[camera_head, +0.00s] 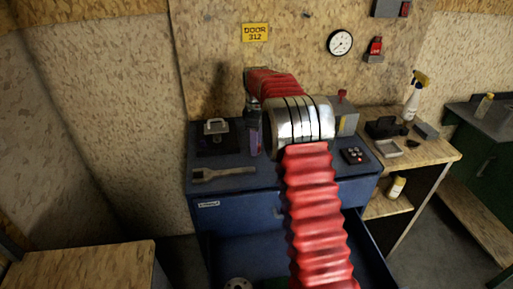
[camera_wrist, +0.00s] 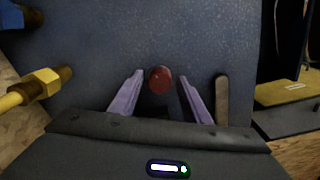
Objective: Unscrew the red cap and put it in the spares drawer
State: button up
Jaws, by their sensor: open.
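The red cap (camera_wrist: 161,80) shows as a round red end in the wrist view, between the two purple fingers of my gripper (camera_wrist: 163,75). The fingers stand apart, with a gap visible on both sides of the cap. A dark stem-like shape (camera_wrist: 173,104) shows just below it. In the head view my arm hides most of the gripper; a bit of purple shows beside it (camera_head: 254,132). I cannot make out the cap there. A blue drawer (camera_head: 377,262) stands pulled out of the blue cabinet (camera_head: 208,204), partly hidden by my arm; whether it is the spares drawer I cannot tell.
A small case (camera_head: 215,138), a flat brush (camera_head: 222,173) and a button box (camera_head: 353,155) sit on the cabinet top. A round flange (camera_head: 238,283) shows at the drawer's lower left. Brass fittings (camera_wrist: 38,84) lie left in the wrist view, a wooden handle (camera_wrist: 222,100) right.

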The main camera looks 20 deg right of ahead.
jog(key=shift+m, duration=0.3)
jog(key=m, duration=1.9)
dwell(0.4)
jog(key=shift+c, duration=0.4)
